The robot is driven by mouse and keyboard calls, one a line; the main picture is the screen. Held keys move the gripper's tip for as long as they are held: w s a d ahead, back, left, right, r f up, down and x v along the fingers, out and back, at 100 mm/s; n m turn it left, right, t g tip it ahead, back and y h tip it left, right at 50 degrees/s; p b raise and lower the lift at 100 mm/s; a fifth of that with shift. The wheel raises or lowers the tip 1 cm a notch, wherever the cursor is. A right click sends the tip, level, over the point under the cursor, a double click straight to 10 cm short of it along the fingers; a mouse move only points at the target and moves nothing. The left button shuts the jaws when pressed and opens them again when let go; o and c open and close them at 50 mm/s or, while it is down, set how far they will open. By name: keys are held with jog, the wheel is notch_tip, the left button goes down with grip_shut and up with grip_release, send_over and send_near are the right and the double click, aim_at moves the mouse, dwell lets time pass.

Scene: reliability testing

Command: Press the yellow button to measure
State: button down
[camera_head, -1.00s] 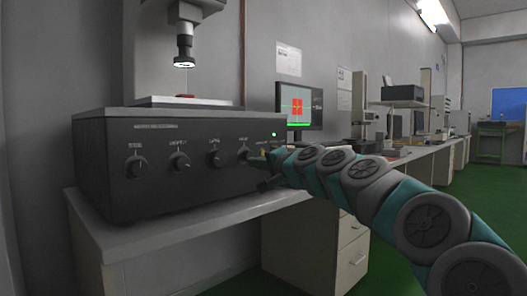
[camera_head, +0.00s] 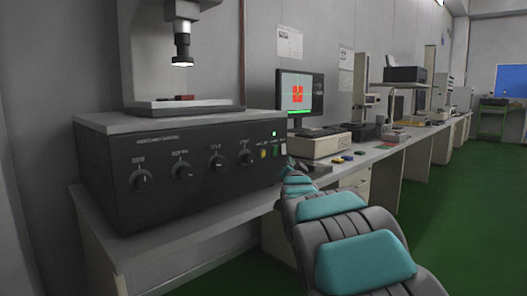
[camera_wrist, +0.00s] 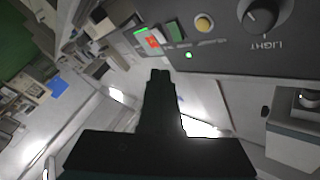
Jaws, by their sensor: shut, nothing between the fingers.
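The yellow button (camera_head: 263,154) is on the right end of the black control box's front panel (camera_head: 210,190), beside a green rectangular button (camera_head: 276,151). In the wrist view the round yellow button (camera_wrist: 204,22) is near the top, above and right of my fingertips and apart from them. The green button (camera_wrist: 175,31) lies left of it there, and a lit green lamp (camera_wrist: 188,55) is below them. My gripper (camera_wrist: 160,74) is shut and empty, its tips near the panel's edge.
Several dark knobs (camera_head: 183,173) line the panel left of the button; the LIGHT knob (camera_wrist: 262,15) is closest. A monitor (camera_head: 299,95) with a red shape and a beige device (camera_head: 318,145) stand to the right on the bench. Green floor lies open at right.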

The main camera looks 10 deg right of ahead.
aim_at(263, 154)
jog(key=shift+w+a, duration=0.1)
jog(key=w+a+p, duration=0.5)
jog(key=w, duration=0.2)
dwell(0.5)
jog(key=shift+a, duration=0.1)
dwell(1.9)
jog(key=shift+w+a, duration=0.15)
jog(key=shift+w, duration=0.15)
